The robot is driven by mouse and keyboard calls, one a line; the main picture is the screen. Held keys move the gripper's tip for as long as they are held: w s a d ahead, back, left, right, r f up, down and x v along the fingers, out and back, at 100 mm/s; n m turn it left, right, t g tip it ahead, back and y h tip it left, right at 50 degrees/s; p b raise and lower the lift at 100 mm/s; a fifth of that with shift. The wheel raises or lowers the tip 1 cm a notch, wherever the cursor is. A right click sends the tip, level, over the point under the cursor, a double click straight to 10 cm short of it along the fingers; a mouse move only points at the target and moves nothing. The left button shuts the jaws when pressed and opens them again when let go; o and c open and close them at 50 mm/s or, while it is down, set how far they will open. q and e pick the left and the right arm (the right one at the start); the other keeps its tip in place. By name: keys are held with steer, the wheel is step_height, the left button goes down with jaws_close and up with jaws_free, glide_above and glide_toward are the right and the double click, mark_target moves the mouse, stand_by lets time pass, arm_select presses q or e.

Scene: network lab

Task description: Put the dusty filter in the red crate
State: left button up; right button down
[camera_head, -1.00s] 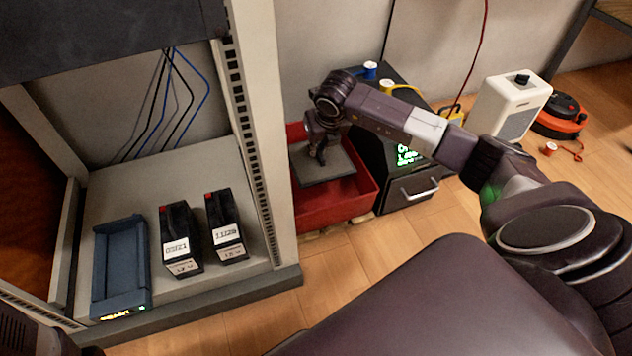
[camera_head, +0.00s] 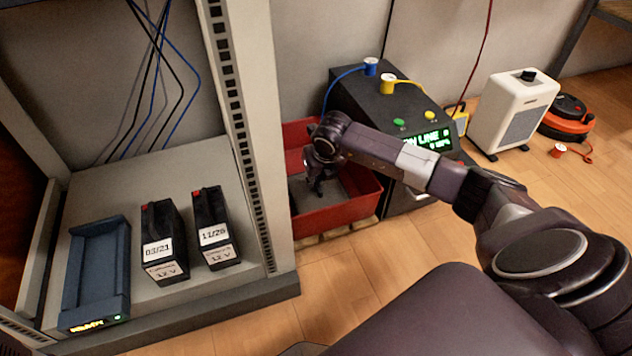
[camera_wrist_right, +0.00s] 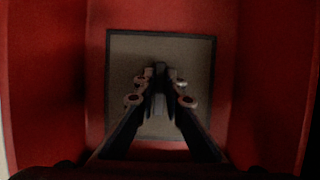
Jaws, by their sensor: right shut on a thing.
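The dusty filter, a flat grey-brown panel with a dark frame, shows inside the red crate in the wrist view (camera_wrist_right: 130,60). In the head view the filter (camera_head: 300,196) is low between the crate walls, partly hidden by my right gripper (camera_head: 318,186). I cannot tell whether the filter touches the crate's bottom. My left gripper is not in view.
A black unit (camera_head: 400,112) with a lit display stands right of the crate. The rack post (camera_head: 245,120) is close on its left. Two batteries (camera_head: 165,240) (camera_head: 213,228) and a blue tray (camera_head: 97,275) sit on the rack shelf. A white heater-like box (camera_head: 515,112) stands farther right.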

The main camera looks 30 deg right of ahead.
mark_target(321, 192)
steer(key=c, duration=2)
jaws_free()
steer(key=shift+f, duration=0.1)
steer(key=p+v, duration=0.9)
steer(key=v, duration=0.3)
steer(key=shift+s, duration=0.1)
